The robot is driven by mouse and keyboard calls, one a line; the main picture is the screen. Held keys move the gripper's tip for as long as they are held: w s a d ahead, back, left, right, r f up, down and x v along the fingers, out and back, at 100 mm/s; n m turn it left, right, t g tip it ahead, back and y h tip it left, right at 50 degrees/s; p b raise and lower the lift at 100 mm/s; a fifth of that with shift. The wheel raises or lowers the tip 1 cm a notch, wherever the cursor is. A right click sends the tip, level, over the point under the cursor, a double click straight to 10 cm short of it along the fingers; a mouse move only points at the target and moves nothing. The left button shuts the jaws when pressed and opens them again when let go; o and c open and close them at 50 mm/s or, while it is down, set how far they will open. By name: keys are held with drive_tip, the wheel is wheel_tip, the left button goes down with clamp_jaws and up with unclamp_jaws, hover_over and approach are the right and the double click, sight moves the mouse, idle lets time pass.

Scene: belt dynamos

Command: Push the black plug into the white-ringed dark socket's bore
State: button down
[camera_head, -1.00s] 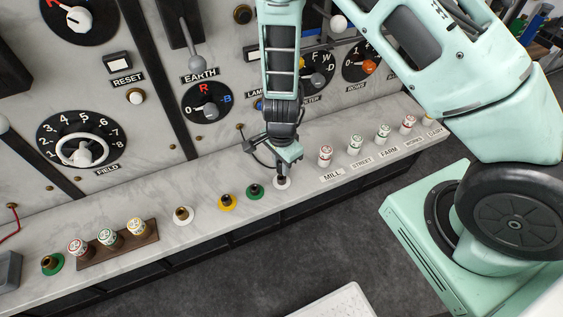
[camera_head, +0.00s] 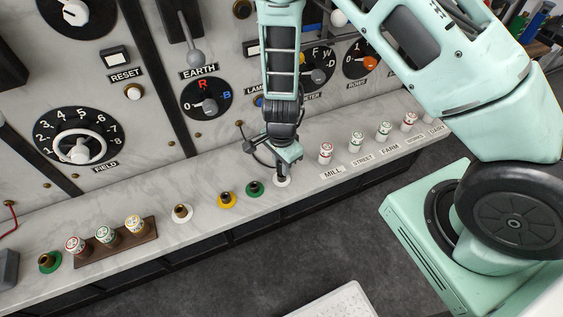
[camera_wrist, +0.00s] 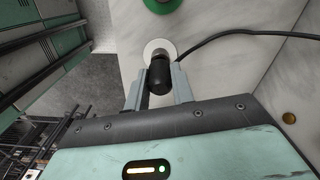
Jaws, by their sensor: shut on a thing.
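The black plug (camera_wrist: 159,76) is held between the two fingers of my gripper (camera_wrist: 160,88), with a black cable running off to the right in the wrist view. Its front end is over the white ring (camera_wrist: 158,46) of the socket, in line with it. The bore is hidden by the plug, so I cannot tell how deep the plug sits. In the head view my gripper (camera_head: 284,164) points down at the same white ring (camera_head: 282,182) on the marble ledge and hides most of the socket.
Left along the ledge (camera_head: 320,200) are green-ringed (camera_head: 255,189), yellow-ringed (camera_head: 227,200) and white-ringed brass (camera_head: 182,213) sockets. A wooden rack (camera_head: 118,254) holds labelled plugs. Several labelled white posts (camera_head: 326,153) stand close on the right. The dial panel (camera_head: 150,150) rises behind.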

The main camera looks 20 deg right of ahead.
drive_tip(key=shift+f+b, duration=0.7)
drive_tip(key=shift+f, duration=0.3)
drive_tip(key=c, duration=1.1)
unclamp_jaws()
drive_tip(key=shift+r, duration=0.1)
wheel_tip(320, 180, up, 17)
drive_tip(key=shift+r, duration=0.2)
drive_tip(key=s+a+r+n+b, duration=0.1)
drive_tip(key=s+a+n+b, duration=0.1)
drive_tip(key=s+n, duration=0.4)
drive_tip(key=s+a+n+b, duration=0.2)
drive_tip(key=s+n+b, duration=0.2)
drive_tip(key=s+n, duration=0.3)
drive_tip(key=s+a+r+n+b, duration=0.1)
drive_tip(key=s+a+n+b, duration=0.1)
drive_tip(key=s+n, duration=0.5)
drive_tip(key=shift+a+r+n+y+b, duration=0.15)
drive_tip(key=shift+n+b, duration=0.25)
drive_tip(key=shift+n, duration=0.3)
drive_tip(key=shift+r+n+y+b, duration=0.15)
drive_tip(key=shift+n+b, duration=0.2)
drive_tip(key=shift+n, duration=0.35)
